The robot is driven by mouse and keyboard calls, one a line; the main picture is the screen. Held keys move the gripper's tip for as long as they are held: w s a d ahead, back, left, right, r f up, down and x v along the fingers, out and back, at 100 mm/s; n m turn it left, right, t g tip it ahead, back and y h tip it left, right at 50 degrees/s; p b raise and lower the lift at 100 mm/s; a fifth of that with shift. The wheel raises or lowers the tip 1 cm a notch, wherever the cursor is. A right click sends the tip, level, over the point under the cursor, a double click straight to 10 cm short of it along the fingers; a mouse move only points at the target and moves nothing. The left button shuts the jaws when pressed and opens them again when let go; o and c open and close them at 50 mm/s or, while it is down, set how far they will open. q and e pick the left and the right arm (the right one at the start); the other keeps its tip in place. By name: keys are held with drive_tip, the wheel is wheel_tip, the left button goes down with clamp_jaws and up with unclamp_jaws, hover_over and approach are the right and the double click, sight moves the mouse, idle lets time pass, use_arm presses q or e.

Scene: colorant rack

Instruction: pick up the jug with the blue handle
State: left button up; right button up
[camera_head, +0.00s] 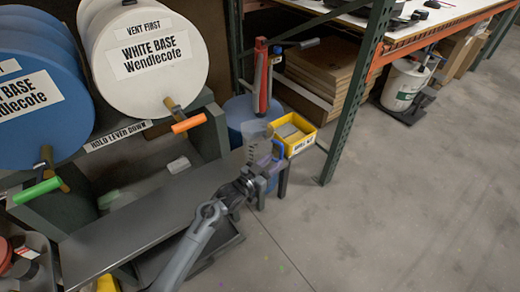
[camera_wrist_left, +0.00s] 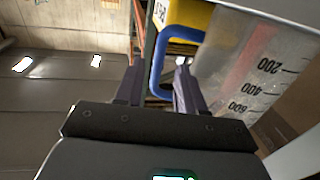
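The jug (camera_head: 257,139) is clear with a blue handle (camera_head: 278,150) and stands at the end of the grey bench. In the left wrist view the jug (camera_wrist_left: 255,75), with its printed scale, fills the right side, and its blue handle (camera_wrist_left: 157,72) shows near the fingers. My left gripper (camera_head: 248,183) is at the near side of the jug. In the wrist view the left gripper (camera_wrist_left: 159,85) is open, with a finger on each side of the handle's lower part and a gap on the left. Whether the right finger touches is unclear. My right gripper is not in view.
A yellow bin (camera_head: 298,146) stands just behind the jug. A red pump (camera_head: 262,80) rises behind it from a blue drum (camera_head: 236,112). A green rack post (camera_head: 352,110) is to the right. White and blue drums with levers stand left. The floor at right is clear.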

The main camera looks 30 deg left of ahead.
sight(281, 155)
use_arm(q)
drive_tip(key=b+x, duration=0.3)
drive_tip(key=x, duration=0.2)
drive_tip(key=shift+d+r, duration=0.15)
clamp_jaws()
